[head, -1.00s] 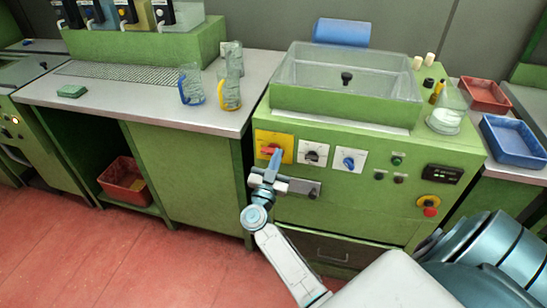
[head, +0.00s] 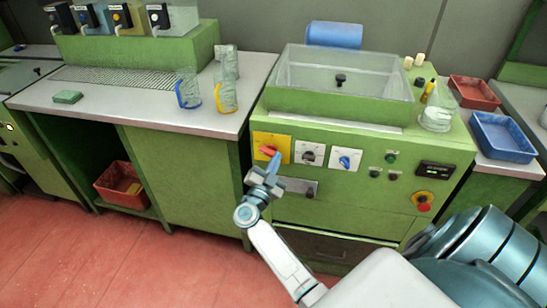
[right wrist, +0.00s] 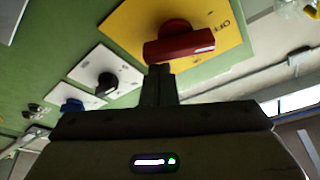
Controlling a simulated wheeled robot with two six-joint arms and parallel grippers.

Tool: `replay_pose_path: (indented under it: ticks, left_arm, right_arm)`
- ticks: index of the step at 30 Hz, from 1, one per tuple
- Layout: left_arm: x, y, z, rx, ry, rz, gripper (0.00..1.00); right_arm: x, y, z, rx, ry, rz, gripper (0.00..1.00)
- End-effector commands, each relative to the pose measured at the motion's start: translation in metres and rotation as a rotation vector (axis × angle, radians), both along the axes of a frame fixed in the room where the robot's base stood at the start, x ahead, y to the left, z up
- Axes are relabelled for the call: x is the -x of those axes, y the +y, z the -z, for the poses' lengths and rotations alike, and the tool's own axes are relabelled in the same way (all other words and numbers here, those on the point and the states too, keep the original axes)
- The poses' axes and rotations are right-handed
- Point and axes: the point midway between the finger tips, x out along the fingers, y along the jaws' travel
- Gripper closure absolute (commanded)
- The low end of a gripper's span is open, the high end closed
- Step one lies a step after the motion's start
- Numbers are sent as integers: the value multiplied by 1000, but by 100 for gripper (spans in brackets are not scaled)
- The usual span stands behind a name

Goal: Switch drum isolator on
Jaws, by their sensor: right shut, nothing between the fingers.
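The red isolator handle (head: 267,150) sits on a yellow plate (head: 284,145) at the left end of the green machine's front panel. My right gripper (head: 275,161) is shut and empty, with its fingertips at or just beside the handle. In the right wrist view the red handle (right wrist: 180,45) lies nearly crosswise on the yellow plate (right wrist: 130,24), which carries the word OFF by its edge. The shut fingers (right wrist: 160,72) are close to the handle's left part; whether they touch it I cannot tell. My left gripper is not in view.
A black rotary switch (head: 309,154) and a blue one (head: 345,160) sit to the right on white plates. Farther right are a green button (head: 390,157), a display (head: 435,170) and a red stop button (head: 423,206). A grey bar lies below the switches, behind my gripper.

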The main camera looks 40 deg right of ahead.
Motion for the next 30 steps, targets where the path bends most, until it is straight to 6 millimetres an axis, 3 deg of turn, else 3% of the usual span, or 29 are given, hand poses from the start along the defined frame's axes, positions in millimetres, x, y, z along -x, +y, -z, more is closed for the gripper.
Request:
replay_pose_path:
  ticks: [15, 30]
  left_arm:
    - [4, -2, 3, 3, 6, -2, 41]
    - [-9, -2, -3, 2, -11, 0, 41]
  right_arm:
    - [-1, 0, 6, -176, -206, -1, 100]
    - [-3, 3, 14, -382, -448, -1, 100]
